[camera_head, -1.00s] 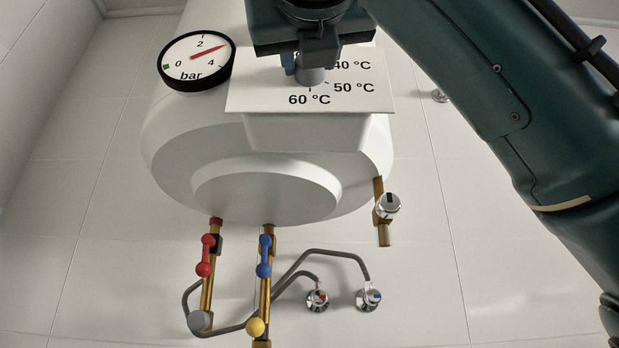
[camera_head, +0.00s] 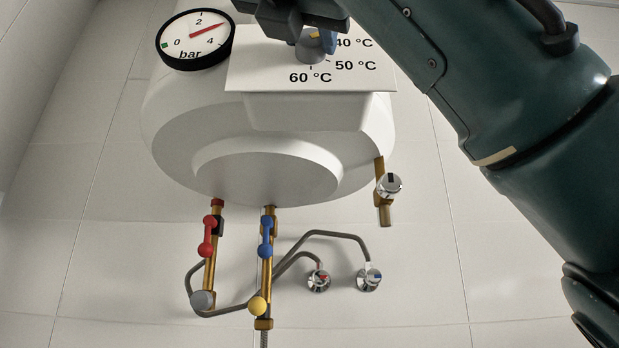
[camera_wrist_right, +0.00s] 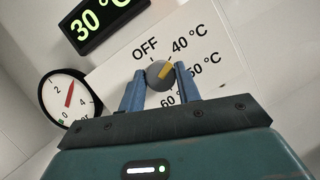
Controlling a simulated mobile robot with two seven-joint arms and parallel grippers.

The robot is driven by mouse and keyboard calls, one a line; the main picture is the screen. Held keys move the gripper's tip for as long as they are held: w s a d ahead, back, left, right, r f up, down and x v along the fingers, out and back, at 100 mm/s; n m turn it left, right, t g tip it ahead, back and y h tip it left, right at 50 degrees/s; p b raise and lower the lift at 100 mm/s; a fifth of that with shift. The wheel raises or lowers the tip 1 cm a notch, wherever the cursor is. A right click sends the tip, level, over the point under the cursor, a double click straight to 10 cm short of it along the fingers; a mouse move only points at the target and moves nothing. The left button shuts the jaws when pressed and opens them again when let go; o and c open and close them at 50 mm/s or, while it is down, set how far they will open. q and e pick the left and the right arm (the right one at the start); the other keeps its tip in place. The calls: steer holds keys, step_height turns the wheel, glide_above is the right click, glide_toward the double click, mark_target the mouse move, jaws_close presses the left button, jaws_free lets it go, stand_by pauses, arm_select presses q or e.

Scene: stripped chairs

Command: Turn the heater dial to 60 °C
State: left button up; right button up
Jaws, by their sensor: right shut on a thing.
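The grey heater dial (camera_head: 311,50) sits on a white panel (camera_head: 262,78) marked 40, 50 and 60 °C. My right gripper (camera_wrist_right: 159,71) is shut on the dial, with one blue finger on each side. In the head view the right gripper (camera_head: 312,38) comes from above and hides the dial's upper part. My left gripper is not in view.
A black display (camera_wrist_right: 98,20) reads 30 °C. A round pressure gauge (camera_head: 195,40) is left of the panel. Below the white heater (camera_head: 265,180) are pipes with a red valve handle (camera_head: 208,237) and a blue one (camera_head: 266,238). The wall at left is clear.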

steer(key=shift+m+h, duration=0.4)
steer(key=shift+m, duration=0.4)
steer(key=shift+r, duration=0.1)
steer(key=o, duration=1)
